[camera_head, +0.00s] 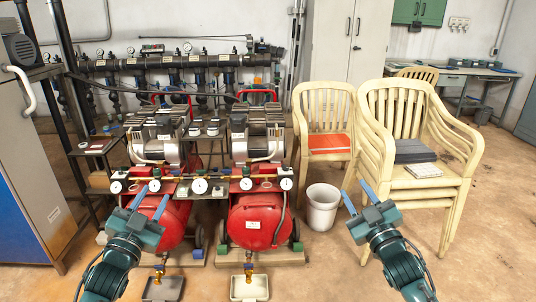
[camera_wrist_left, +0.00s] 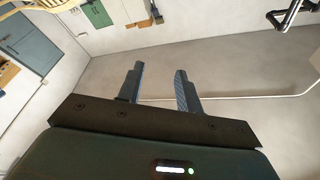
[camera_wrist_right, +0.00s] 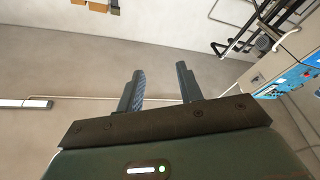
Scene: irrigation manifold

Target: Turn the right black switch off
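Two red air compressors stand side by side in the head view, the left compressor (camera_head: 172,222) and the right compressor (camera_head: 257,222). A row of pressure gauges (camera_head: 200,186) and small fittings runs across their front. I cannot pick out a black switch with certainty at this size. My left gripper (camera_head: 151,199) is open and empty, in front of the left compressor. Its spread fingers also show in the left wrist view (camera_wrist_left: 158,88). My right gripper (camera_head: 359,198) is open and empty, right of the white bucket. Its spread fingers also show in the right wrist view (camera_wrist_right: 159,86).
A white bucket (camera_head: 321,207) stands between the right compressor and stacked cream chairs (camera_head: 428,185). Shallow trays (camera_head: 249,287) lie on the floor in front. A grey cabinet (camera_head: 35,160) stands at the left. A pipe manifold (camera_head: 180,62) runs along the back wall.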

